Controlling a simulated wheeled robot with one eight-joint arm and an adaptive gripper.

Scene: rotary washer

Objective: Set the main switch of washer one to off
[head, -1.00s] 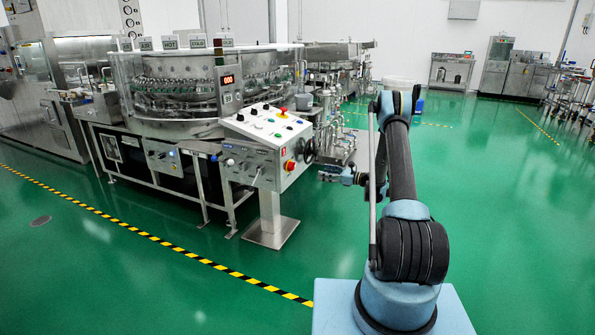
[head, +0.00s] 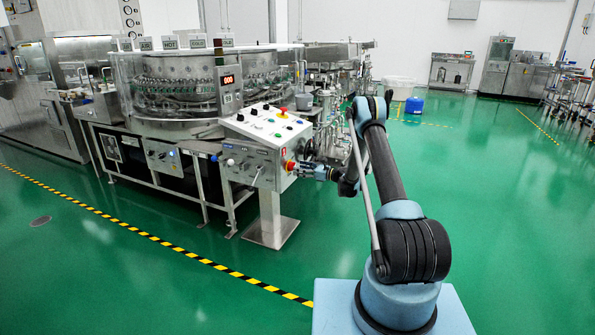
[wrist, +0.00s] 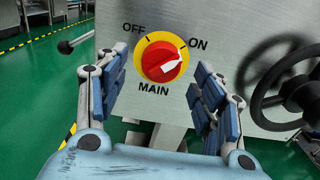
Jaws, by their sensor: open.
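The main switch (wrist: 161,57) is a red round knob on a yellow ring, seen in the wrist view with OFF, ON and MAIN printed around it. Its white pointer is turned to the upper right, toward ON. In the head view the switch (head: 290,165) is a small red spot on the right side of the control box (head: 262,140) of the washer (head: 180,85). My gripper (wrist: 155,85) is open, its two padded fingers spread to the left and right of the knob in the picture. No finger visibly touches the knob. In the head view my gripper (head: 302,168) is close to the switch.
A black handwheel (wrist: 285,85) is to the right of the switch, near my right finger. A metal lever with a dark knob (wrist: 66,46) sticks out at the left. Green floor is clear around my base, with a striped line (head: 150,237) at the left.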

